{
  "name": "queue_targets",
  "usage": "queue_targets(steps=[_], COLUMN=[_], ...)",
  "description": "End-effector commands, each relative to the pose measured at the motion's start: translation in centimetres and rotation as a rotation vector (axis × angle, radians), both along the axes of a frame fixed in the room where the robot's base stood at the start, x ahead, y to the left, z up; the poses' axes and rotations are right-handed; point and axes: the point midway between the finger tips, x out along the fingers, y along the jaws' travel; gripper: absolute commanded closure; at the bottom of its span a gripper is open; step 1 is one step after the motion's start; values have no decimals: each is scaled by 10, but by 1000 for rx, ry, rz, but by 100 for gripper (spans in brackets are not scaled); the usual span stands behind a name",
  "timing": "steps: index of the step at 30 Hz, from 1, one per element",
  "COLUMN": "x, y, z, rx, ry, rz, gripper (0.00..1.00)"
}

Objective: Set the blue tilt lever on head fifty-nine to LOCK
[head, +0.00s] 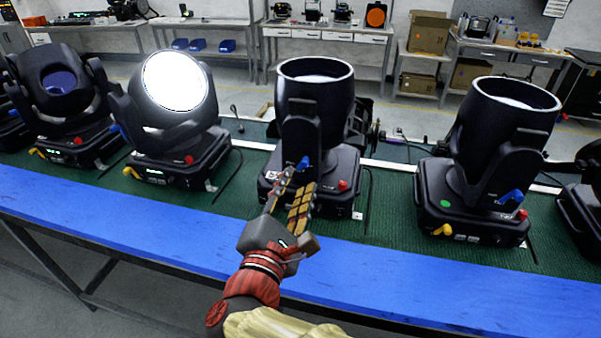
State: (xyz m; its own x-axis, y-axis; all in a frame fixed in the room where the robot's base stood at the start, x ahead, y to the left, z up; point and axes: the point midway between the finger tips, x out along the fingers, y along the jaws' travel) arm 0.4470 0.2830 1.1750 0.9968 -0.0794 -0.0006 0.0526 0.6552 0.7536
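A black moving-head light (318,85) stands upright on the bench in front of my gripper, its barrel pointing up. A small blue lever (303,163) shows low on its yoke, and a red knob (342,185) sits on its base. My gripper (297,181) reaches up from below with its two fingers apart. The fingertips are just below the blue lever; I cannot tell whether they touch it. No head number and no LOCK marking is readable, so I cannot tell which head is fifty-nine. The fingers hide part of the base.
Another upright head (500,135) with a blue lever (510,196) and yellow lever (441,230) stands right. A lit head (175,110) and a darker tilted head (60,95) stand left. The bench has a green mat (385,245) and clear blue front edge (150,205).

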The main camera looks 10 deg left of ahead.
Motion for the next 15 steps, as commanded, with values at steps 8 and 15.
queue_targets(steps=[8, 15], x=[-43, -57], y=[5, 5], z=[0, 0], rx=[-1, -2], ry=[-1, -1], rz=[3, 1], gripper=[69, 69])
